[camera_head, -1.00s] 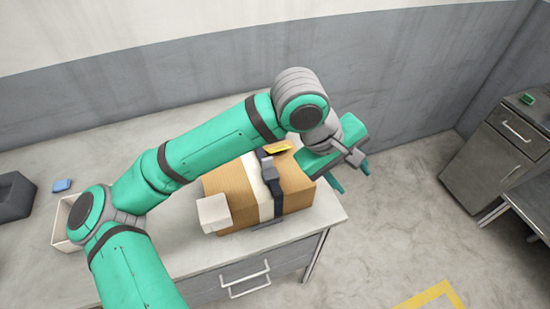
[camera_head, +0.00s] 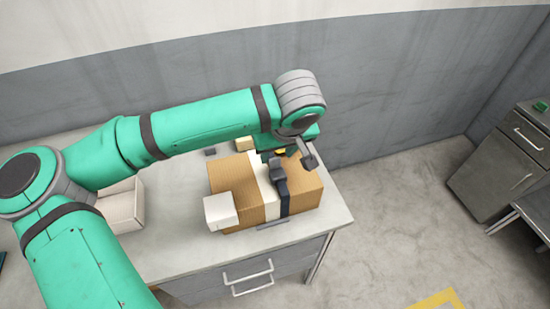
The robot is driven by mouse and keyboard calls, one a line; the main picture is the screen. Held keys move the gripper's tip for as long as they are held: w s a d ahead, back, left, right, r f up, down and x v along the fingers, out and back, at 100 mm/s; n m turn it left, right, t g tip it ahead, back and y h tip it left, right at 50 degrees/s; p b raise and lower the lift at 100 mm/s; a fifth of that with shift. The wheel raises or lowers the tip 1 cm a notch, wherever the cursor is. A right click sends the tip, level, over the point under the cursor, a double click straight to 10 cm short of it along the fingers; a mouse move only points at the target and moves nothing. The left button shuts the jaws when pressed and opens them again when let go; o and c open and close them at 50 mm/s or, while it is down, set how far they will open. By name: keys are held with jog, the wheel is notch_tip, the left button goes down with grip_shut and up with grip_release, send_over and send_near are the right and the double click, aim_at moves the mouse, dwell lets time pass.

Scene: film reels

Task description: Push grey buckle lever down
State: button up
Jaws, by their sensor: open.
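A brown box (camera_head: 235,178) stands on the table, with a white band (camera_head: 265,185) and a dark strap (camera_head: 284,201) around it. A dark grey buckle (camera_head: 277,170) sits on the strap on top of the box. Its lever appears to be part of this piece, but its angle is too small to tell. My gripper (camera_head: 279,155) is open at the far side of the box top, just behind the buckle. Its fingers are mostly hidden, and I cannot tell whether they touch the buckle. A bit of yellow (camera_head: 280,152) shows by the gripper.
A white block (camera_head: 221,210) stands against the box's front left. A pale bin (camera_head: 122,205) is on the table to the left, partly behind my arm. Small blocks (camera_head: 244,144) lie behind the box. The table's right edge (camera_head: 340,212) is close to the box.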

aim_at(275, 159)
jog(key=shift+x, duration=2.55)
jog(key=shift+c, duration=0.6)
jog(key=c, duration=0.9)
